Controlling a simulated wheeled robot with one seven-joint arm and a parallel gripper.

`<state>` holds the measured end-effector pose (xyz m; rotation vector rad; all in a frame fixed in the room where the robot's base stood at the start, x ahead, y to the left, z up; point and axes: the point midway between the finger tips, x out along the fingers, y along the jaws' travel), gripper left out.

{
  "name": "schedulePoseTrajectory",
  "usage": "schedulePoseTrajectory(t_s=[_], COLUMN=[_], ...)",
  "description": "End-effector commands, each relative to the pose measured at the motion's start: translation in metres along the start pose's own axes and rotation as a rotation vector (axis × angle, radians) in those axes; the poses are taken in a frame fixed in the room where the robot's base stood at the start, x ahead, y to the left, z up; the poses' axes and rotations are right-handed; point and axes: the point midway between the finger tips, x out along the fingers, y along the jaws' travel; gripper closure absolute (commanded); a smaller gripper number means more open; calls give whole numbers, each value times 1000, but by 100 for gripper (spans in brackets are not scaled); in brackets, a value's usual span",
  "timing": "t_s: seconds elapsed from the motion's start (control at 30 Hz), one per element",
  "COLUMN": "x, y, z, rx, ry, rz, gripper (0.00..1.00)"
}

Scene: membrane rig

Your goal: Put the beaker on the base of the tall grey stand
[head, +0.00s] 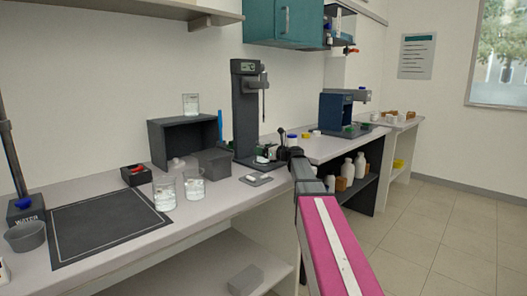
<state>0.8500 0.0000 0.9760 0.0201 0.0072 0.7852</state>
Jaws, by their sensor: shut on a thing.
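The tall grey stand (245,105) rises from the counter in the middle of the head view. Its dark flat base (250,163) bears something small and whitish. My gripper (280,153) is at the far end of my pink arm, just right of the base. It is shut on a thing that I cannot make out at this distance. Two glass beakers with pale contents, one (164,193) and another (194,187), stand side by side on the counter to the left. A third glass beaker (190,104) stands on top of a dark grey box.
The dark grey open box (178,138) stands behind the beakers, with a smaller grey block (213,161) beside it. A small tray (256,180) lies in front of the stand. A black mat (110,222) is bare at left. A blue machine (337,112) stands farther right.

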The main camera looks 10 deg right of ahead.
Motion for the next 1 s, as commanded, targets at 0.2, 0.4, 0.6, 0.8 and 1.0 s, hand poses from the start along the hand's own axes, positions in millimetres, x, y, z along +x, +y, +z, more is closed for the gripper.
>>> schedulePoseTrajectory(t_s=[0.2,0.4,0.6,0.8,1.0], x=[0,0,0,-24,-66], y=[0,0,0,2,2], z=[-3,-2,0,0,0], rx=[1,0,0,0,0], ry=[0,1,0,1,0], rz=[0,0,0,-2,-2], gripper=[57,0,0,0,0])
